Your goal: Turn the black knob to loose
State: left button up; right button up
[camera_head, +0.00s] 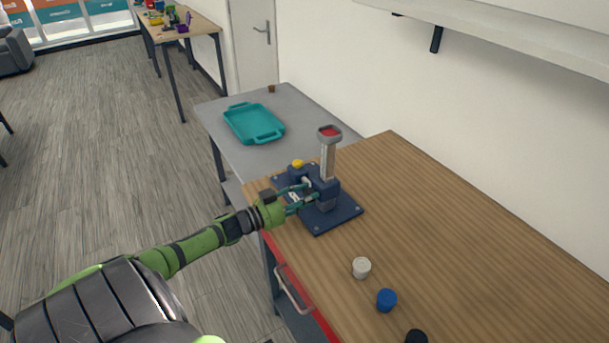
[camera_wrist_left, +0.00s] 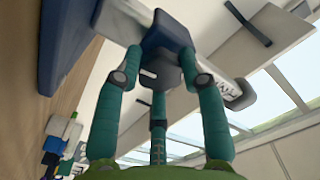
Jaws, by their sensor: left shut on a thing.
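A fixture with a dark blue base plate (camera_head: 342,214) stands on the wooden bench. It has an upright pale post (camera_head: 328,160) with a red-topped head (camera_head: 329,132), and a yellow button (camera_head: 298,164) beside it. My left gripper (camera_head: 309,191) reaches in from the left at the fixture's near side. In the left wrist view its teal fingers close around the dark knob (camera_wrist_left: 163,72) in front of the blue block (camera_wrist_left: 168,30). The fingers mostly hide the knob in the head view, and its turned position cannot be told. My right gripper is not in view.
A white cup-like piece (camera_head: 361,267), a blue one (camera_head: 386,299) and a black one (camera_head: 416,337) stand on the bench (camera_head: 470,235) nearer me. A teal tray (camera_head: 238,124) lies on the grey table behind. The bench right of the fixture is clear.

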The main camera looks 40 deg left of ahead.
pick_arm(q)
jog(key=o, duration=1.1)
jog(key=shift+a, duration=0.1)
jog(key=shift+o, duration=0.2)
jog(key=v, duration=1.2)
